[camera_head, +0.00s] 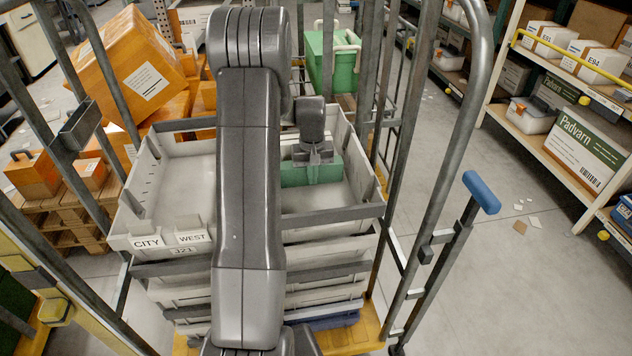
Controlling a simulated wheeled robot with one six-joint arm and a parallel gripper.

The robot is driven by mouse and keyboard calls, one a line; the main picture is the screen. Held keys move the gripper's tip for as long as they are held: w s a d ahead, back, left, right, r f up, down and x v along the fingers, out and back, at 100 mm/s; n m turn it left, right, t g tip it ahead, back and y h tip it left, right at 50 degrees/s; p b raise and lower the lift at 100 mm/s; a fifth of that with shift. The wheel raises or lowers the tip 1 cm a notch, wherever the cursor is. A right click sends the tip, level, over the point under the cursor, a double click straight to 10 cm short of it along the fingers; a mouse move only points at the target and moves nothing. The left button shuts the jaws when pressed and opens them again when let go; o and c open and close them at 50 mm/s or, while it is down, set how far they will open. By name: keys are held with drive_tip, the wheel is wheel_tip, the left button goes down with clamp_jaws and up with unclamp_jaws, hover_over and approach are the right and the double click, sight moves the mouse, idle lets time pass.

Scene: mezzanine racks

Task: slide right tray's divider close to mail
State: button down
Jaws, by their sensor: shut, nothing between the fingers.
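A pale grey tray (340,209) sits on top of a stack in the trolley. My arm hides its middle, so I cannot tell whether the part left of the arm is the same tray. A green upright piece (296,177), apparently the divider, stands across the tray right of my arm. My gripper (314,160) is shut at this piece's top edge, over its near face; I cannot tell whether they touch. A pale strip shows just behind the gripper; whether it is mail is unclear.
Labels reading CITY (147,242) and WEST (193,237) are on the left front rim. Trolley posts and a curved rail (478,75) flank the trays. A green case (333,62) stands behind, orange boxes (122,65) left, and a shelf rack (540,145) right.

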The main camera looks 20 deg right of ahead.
drive_tip(key=shift+w+d, duration=0.1)
drive_tip(key=shift+w, duration=0.25)
drive_tip(key=shift+w+d+p, duration=0.25)
drive_tip(key=shift+w+p, duration=0.05)
drive_tip(key=shift+w, duration=0.8)
idle(1.1)
drive_tip(key=shift+s, duration=0.1)
drive_tip(key=shift+s+a, duration=0.15)
drive_tip(key=shift+s, duration=0.55)
wheel_tip(320, 180, up, 13)
drive_tip(key=p, duration=0.7)
drive_tip(key=shift+p, duration=0.35)
drive_tip(key=shift+f, duration=0.15)
